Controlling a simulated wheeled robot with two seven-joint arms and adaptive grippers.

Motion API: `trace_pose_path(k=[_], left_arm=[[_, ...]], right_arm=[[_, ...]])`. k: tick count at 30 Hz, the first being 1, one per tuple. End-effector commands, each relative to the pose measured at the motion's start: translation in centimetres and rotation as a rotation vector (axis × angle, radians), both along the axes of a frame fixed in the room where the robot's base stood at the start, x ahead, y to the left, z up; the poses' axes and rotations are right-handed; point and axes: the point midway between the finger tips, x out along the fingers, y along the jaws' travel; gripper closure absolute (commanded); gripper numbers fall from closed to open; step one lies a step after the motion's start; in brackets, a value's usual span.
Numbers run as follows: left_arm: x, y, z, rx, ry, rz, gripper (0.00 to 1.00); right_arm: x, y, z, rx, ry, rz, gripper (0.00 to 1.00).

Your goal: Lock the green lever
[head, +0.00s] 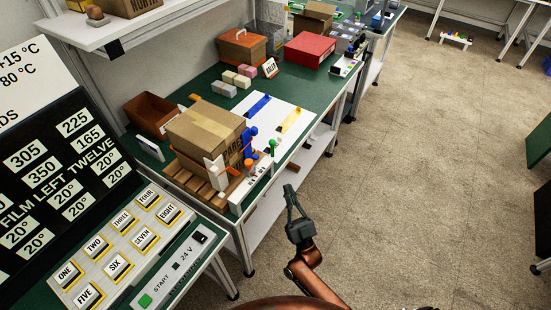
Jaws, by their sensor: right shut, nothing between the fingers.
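The green lever (272,146) stands upright with a round green knob, near the right end of a white panel (240,196) at the front edge of the green bench. An orange-knobbed lever (249,164) stands to its left on the same panel. The base of the green lever is too small to read its lock state. My right gripper (289,190) is shut and empty, in front of the bench edge, below and right of the green lever and apart from it. My left gripper is not in view.
A cardboard box (206,128) on a wooden pallet (196,181) stands behind the panel, with blue and white parts beside it. A button console (125,250) is at the lower left. A red box (310,51) stands farther along.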

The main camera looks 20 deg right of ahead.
Motion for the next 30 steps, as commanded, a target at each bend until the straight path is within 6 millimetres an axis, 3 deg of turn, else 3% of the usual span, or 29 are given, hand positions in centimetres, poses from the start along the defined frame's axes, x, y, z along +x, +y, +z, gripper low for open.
trace_pose_path(k=[14,28,30], left_arm=[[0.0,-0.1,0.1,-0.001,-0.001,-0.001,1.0],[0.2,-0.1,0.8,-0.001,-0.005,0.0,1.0],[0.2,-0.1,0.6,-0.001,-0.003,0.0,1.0]], right_arm=[[0.5,0.0,1.2,0.004,-0.013,-0.001,1.0],[6.8,0.4,7.6,0.003,-0.015,-0.001,1.0],[8.0,0.5,7.5,0.002,-0.01,0.0,1.0]])
